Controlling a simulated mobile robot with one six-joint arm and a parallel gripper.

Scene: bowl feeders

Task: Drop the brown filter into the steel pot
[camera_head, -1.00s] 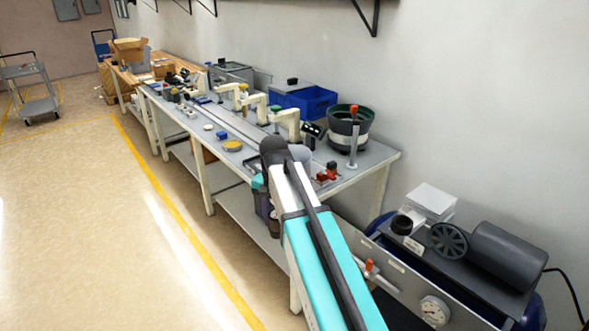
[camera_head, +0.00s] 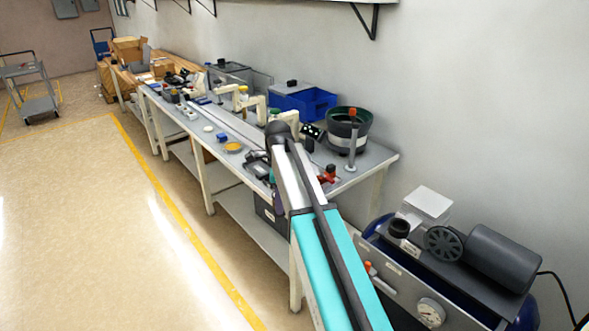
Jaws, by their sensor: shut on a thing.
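My arm reaches away from me across the near end of the workbench (camera_head: 375,158). Its teal and grey links and dark elbow cover what lies behind them. My gripper cannot be made out; its end of the arm is hidden behind these links. I cannot see the brown filter. No steel pot can be told apart for sure among the small things on the bench. A dark bowl feeder (camera_head: 337,131) with a pale band stands at the bench's near right end.
A blue bin (camera_head: 307,102) stands at the back by the wall. Cream-coloured small arms line the bench, with a yellow dish (camera_head: 233,147) in front. A compressor (camera_head: 495,258) with a pressure gauge is at the lower right. The floor on the left is open.

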